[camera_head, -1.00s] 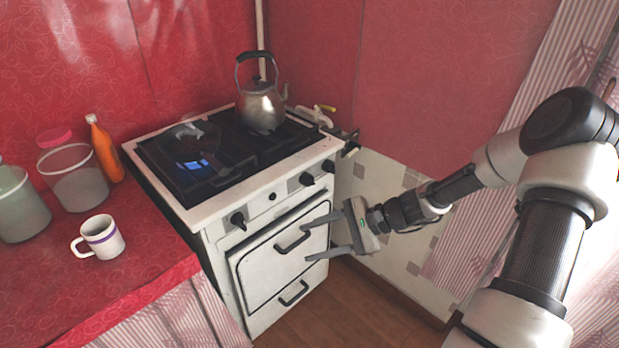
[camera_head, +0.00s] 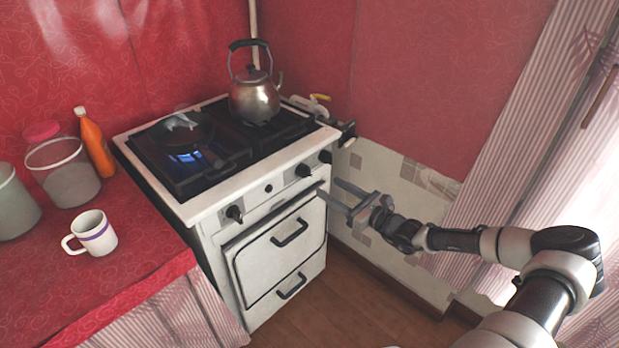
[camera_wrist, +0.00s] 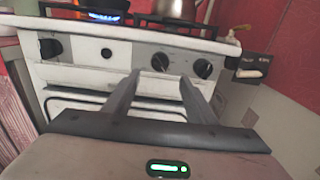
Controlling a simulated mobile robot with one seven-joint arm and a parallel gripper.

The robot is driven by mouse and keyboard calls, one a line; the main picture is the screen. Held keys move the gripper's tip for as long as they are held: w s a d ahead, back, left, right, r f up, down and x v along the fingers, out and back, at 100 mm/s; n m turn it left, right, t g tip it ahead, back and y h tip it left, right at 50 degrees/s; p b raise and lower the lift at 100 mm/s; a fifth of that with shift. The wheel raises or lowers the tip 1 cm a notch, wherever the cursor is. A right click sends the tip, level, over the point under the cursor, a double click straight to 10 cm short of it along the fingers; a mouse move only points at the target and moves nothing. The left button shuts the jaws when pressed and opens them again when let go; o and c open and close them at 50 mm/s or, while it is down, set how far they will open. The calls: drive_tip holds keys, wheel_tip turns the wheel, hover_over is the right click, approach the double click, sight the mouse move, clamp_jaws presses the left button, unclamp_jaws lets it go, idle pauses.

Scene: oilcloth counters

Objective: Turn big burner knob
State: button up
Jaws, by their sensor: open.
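The white stove (camera_head: 262,203) has dark knobs on its front panel: a left knob (camera_head: 234,213), a middle-right knob (camera_head: 304,171) and a far-right knob (camera_head: 325,156). The pictures do not clearly show which is the big burner's. My gripper (camera_head: 327,187) is open and empty, in front of the stove's right side, below the two right knobs. In the wrist view, its fingers (camera_wrist: 160,75) point toward the panel; the middle-right knob (camera_wrist: 160,62) appears between them and the far-right knob (camera_wrist: 203,68) just right of the right finger.
A kettle (camera_head: 254,98) stands on the back right of the stove. Oven handles (camera_head: 289,232) stick out below the panel. A counter with a mug (camera_head: 93,232) is at left. Floor is clear at right.

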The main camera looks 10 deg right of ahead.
sight(310, 175)
drive_tip(key=b+x, duration=0.1)
drive_tip(key=x, duration=0.9)
drive_tip(key=shift+b, duration=0.3)
drive_tip(key=c, duration=1)
